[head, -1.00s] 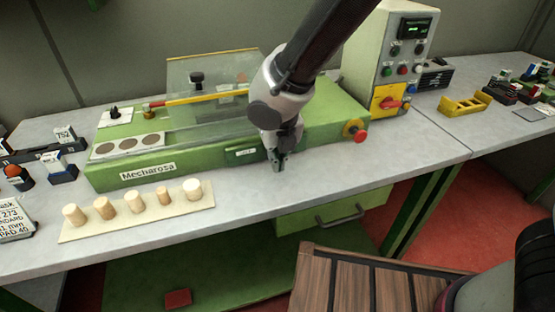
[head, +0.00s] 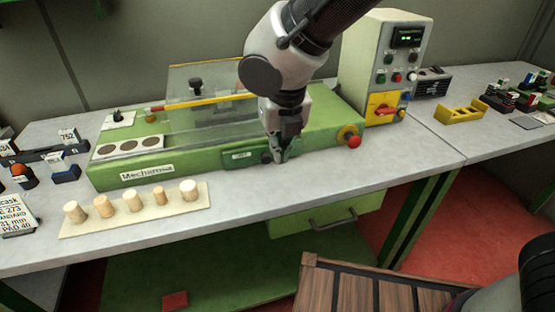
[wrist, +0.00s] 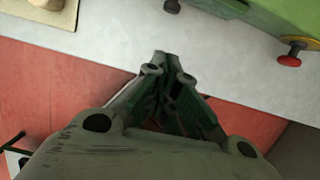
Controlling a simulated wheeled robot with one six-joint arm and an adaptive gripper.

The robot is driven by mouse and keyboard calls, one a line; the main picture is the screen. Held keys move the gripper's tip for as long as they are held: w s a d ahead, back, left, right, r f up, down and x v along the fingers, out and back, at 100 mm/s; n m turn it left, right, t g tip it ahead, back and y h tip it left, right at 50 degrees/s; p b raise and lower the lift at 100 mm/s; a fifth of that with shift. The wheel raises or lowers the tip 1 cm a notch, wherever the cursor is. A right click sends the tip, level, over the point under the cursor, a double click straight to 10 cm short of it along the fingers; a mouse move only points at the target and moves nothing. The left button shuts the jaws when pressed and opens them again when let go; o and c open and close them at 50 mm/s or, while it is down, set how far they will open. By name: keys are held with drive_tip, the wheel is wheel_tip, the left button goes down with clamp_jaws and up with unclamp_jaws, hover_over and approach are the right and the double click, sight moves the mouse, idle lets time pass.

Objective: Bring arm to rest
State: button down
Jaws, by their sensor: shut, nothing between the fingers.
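My gripper (head: 279,156) hangs in front of the green machine (head: 215,155) in the head view, pointing down near the table's front part. In the wrist view my gripper (wrist: 168,58) has its fingertips together with nothing between them. Several cork stoppers (head: 132,200) stand upright in a row on a pale board (head: 200,203) at the left front of the table. A corner of the board (wrist: 62,15) and part of one stopper show at the top left of the wrist view.
A yellow tray (head: 461,112) sits on the right-hand table. A wooden slatted surface (head: 340,290) lies below.

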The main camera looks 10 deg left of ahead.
drive_tip(key=s+d+r+n, duration=0.1)
drive_tip(key=d+r+n, duration=0.2)
drive_tip(key=d+n, duration=0.6)
drive_tip(key=s+d+r+n+t+h, duration=0.1)
drive_tip(key=d+r+n, duration=0.3)
drive_tip(key=d+n, duration=0.6)
drive_tip(key=s+d+r+n+t, duration=0.1)
drive_tip(key=s+d+r+n, duration=0.2)
drive_tip(key=d+n, duration=0.7)
drive_tip(key=d+r, duration=0.1)
drive_tip(key=d, duration=1.8)
drive_tip(key=shift+s+r, duration=0.15)
